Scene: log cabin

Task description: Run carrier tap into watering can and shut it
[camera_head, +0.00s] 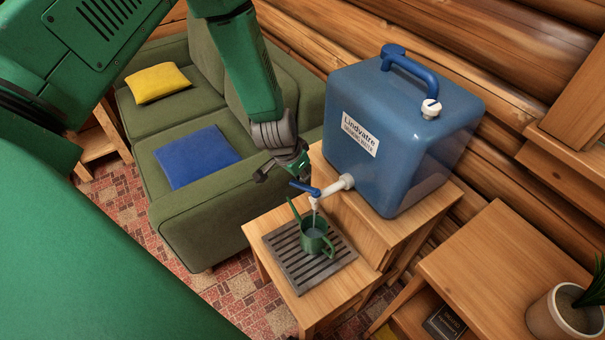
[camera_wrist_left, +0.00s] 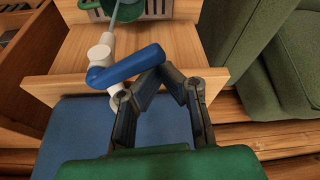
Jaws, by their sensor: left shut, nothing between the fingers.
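The blue water carrier (camera_head: 400,130) stands on a wooden stand, with a white tap (camera_head: 341,184) low on its front. The tap's blue lever (camera_head: 304,188) also shows in the left wrist view (camera_wrist_left: 126,67), lying crosswise over the white tap body (camera_wrist_left: 101,53). The green watering can (camera_head: 315,242) stands upright under the spout. A thin pale stream runs from the spout into the can, also seen in the left wrist view (camera_wrist_left: 116,14). My left gripper (camera_head: 287,174) is shut and empty, its fingertips (camera_wrist_left: 164,70) beside the lever's free end; contact is unclear. My right gripper is out of view.
The can stands on a grey slatted tray (camera_head: 285,262) on a low wooden step. A green sofa (camera_head: 200,205) with yellow and blue cushions is behind the arm. A wooden shelf (camera_head: 490,260) with a potted plant (camera_head: 562,315) stands at right. A log wall is behind the carrier.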

